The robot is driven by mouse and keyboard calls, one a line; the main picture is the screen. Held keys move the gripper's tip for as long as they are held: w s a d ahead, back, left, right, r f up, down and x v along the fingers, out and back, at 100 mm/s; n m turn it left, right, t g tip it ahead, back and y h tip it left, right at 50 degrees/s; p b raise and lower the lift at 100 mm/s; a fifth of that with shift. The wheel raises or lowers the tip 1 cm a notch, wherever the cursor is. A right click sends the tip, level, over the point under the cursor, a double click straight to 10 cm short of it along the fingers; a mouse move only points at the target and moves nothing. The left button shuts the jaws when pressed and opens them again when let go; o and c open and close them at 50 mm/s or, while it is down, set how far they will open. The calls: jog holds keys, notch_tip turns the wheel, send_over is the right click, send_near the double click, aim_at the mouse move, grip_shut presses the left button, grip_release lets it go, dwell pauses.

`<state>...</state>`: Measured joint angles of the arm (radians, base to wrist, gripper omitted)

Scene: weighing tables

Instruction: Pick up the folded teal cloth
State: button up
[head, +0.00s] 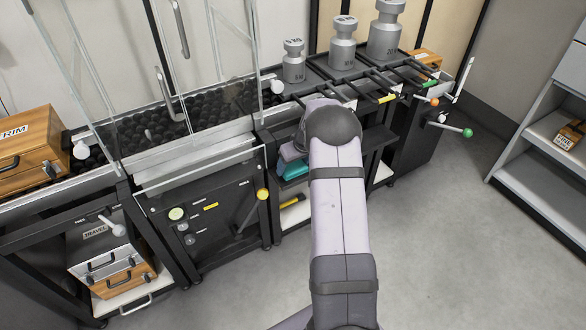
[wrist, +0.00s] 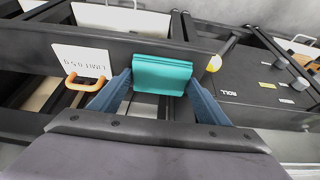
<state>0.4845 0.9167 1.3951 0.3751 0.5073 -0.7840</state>
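The folded teal cloth (wrist: 162,74) is between the two fingertips of my gripper (wrist: 160,82) in the wrist view. Both fingers reach its side edges, with no clear gap on either side. In the head view the teal cloth (head: 294,171) shows just below my gripper (head: 290,153), in front of the dark bench. My wrist hides part of the gripper there. Whether the cloth still touches a surface beneath it is hard to tell.
Three grey weights, one of them the smallest (head: 293,62), stand on the bench behind my arm. A yellow-knobbed lever (head: 262,194) projects left of the cloth. An orange handle (wrist: 84,87) is near the left finger. Open floor (head: 440,230) lies right.

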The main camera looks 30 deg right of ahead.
aim_at(294, 167)
jog(key=c, duration=0.3)
jog(key=shift+r, duration=0.1)
jog(key=shift+r, duration=0.65)
notch_tip(294, 167, up, 2)
jog(key=shift+r, duration=0.1)
jog(key=s+b, duration=0.3)
jog(key=s, duration=1.5)
